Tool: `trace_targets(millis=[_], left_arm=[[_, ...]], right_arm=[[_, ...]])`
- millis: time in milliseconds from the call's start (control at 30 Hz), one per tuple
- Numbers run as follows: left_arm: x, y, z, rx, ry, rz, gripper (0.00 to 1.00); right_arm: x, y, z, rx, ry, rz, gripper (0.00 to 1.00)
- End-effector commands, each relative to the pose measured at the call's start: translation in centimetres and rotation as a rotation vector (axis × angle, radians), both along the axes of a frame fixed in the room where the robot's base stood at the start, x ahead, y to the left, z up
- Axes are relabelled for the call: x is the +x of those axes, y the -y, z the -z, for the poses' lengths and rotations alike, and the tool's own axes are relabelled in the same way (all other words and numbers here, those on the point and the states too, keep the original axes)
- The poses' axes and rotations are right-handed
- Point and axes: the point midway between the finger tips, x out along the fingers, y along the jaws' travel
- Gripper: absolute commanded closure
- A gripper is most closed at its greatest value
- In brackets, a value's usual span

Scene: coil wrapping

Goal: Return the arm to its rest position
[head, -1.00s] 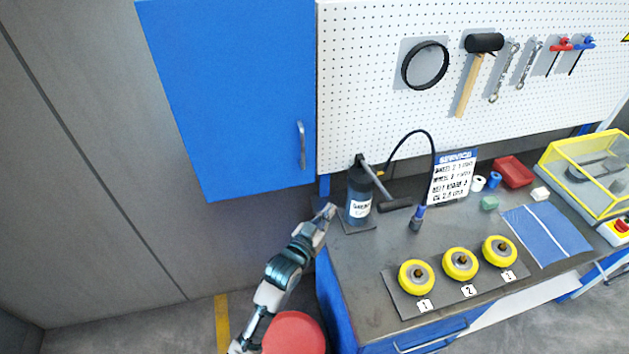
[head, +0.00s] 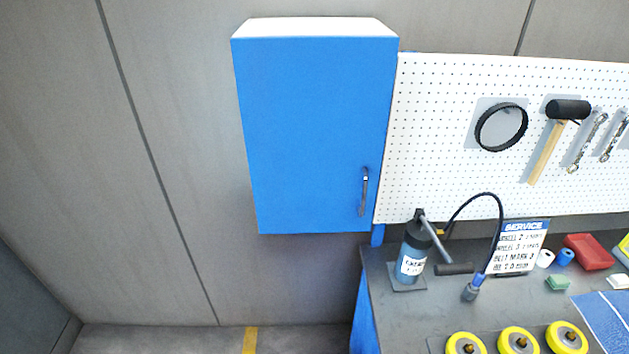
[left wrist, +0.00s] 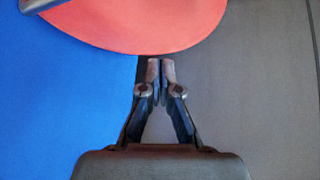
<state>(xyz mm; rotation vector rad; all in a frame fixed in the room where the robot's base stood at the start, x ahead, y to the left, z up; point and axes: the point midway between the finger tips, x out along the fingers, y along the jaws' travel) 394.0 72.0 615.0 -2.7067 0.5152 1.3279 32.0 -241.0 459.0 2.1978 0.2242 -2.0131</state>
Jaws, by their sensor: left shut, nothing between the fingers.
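My left gripper (left wrist: 161,68) shows only in the left wrist view. Its two fingers are together at the tips with nothing between them. Beyond the fingertips is a round red surface (left wrist: 150,25); I cannot tell how far off it is. A blue panel (left wrist: 60,110) fills the left of that view and a grey floor or wall the right. In the head view neither arm shows. My right gripper is in no view.
In the head view a closed blue cabinet (head: 315,140) hangs left of the white pegboard (head: 440,130). The workbench (head: 400,315) below holds an oil can (head: 412,260), a service sign (head: 518,247) and yellow wheels (head: 518,341). The floor left of the bench looks clear.

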Motion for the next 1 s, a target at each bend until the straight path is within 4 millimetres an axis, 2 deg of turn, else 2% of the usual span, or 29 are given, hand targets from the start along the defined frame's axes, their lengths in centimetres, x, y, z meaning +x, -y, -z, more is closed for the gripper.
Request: trace_targets(millis=[33, 167, 200, 300, 400, 500, 600, 700, 1000], left_arm=[[-3.3, -1.9, 2.9, 0.028, -0.059, -0.014, 1.00], [-11.5, -6.3, 8.5, 0.091, -0.194, -0.046, 1.00], [-14.2, -7.7, 10.0, 0.110, -0.234, -0.055, 1.00], [-21.1, -10.9, 12.9, 0.155, -0.334, -0.074, 1.00], [-27.3, -13.6, 14.8, 0.193, -0.421, -0.089, 1.00], [-32.0, -15.5, 15.8, 0.220, -0.483, -0.099, 1.00], [-34.9, -16.6, 16.2, 0.236, -0.523, -0.103, 1.00], [-36.2, -17.1, 16.3, 0.243, -0.539, -0.106, 1.00], [-36.2, -17.1, 16.3, 0.243, -0.539, -0.106, 1.00]], right_arm=[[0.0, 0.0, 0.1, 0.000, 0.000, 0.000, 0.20], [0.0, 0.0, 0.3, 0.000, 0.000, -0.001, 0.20], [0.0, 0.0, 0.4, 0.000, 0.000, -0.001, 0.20], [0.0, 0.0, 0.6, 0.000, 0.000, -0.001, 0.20], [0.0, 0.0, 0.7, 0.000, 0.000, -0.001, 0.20], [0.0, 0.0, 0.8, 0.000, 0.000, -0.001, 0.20], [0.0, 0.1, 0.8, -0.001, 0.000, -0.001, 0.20], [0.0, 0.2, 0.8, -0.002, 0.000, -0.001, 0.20], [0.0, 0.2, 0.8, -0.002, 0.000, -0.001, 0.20]])
